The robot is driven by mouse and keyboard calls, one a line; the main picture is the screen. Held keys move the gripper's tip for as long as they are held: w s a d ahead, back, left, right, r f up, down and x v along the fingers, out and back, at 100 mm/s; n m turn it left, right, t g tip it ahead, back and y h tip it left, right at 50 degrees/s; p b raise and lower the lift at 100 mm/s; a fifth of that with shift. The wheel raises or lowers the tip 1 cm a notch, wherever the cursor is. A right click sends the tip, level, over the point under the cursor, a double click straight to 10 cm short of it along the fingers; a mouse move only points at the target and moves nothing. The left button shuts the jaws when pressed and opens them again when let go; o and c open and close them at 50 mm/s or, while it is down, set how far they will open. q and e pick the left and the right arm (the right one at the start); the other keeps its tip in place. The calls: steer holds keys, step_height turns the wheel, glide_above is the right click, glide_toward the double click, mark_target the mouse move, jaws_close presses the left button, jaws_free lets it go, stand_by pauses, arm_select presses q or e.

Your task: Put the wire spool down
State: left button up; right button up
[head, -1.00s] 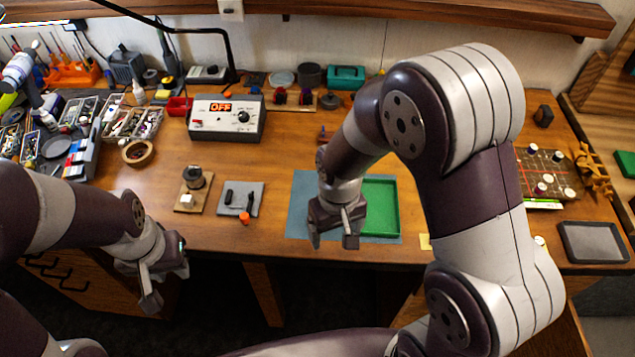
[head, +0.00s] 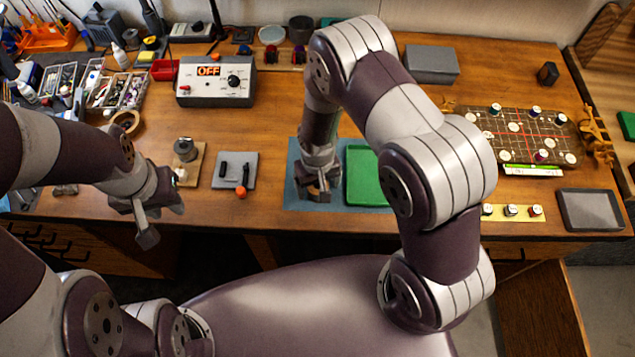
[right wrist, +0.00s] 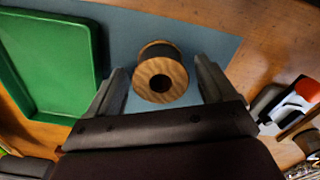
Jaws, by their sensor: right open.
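The wire spool (right wrist: 160,73), with pale wooden ends and a dark winding, is on the blue mat (right wrist: 212,45) in the right wrist view. Its round end with a dark hole faces the camera. My right gripper (right wrist: 160,88) is open, with one finger on each side of the spool and visible gaps between. In the head view the right gripper (head: 318,192) is low over the blue mat (head: 300,165) and hides the spool. My left gripper (head: 163,220) looks open and empty at the table's front edge.
A green tray (head: 366,175) lies right beside the right gripper. A grey pad with black tools (head: 236,170) and a wooden stand with a dark reel (head: 185,150) are to the left. A control box reading OFF (head: 215,82) stands behind.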

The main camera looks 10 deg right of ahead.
steer(key=shift+s+f, duration=0.25)
steer(key=shift+f, duration=0.05)
steer(key=shift+w, duration=0.15)
steer(key=c, duration=1.2)
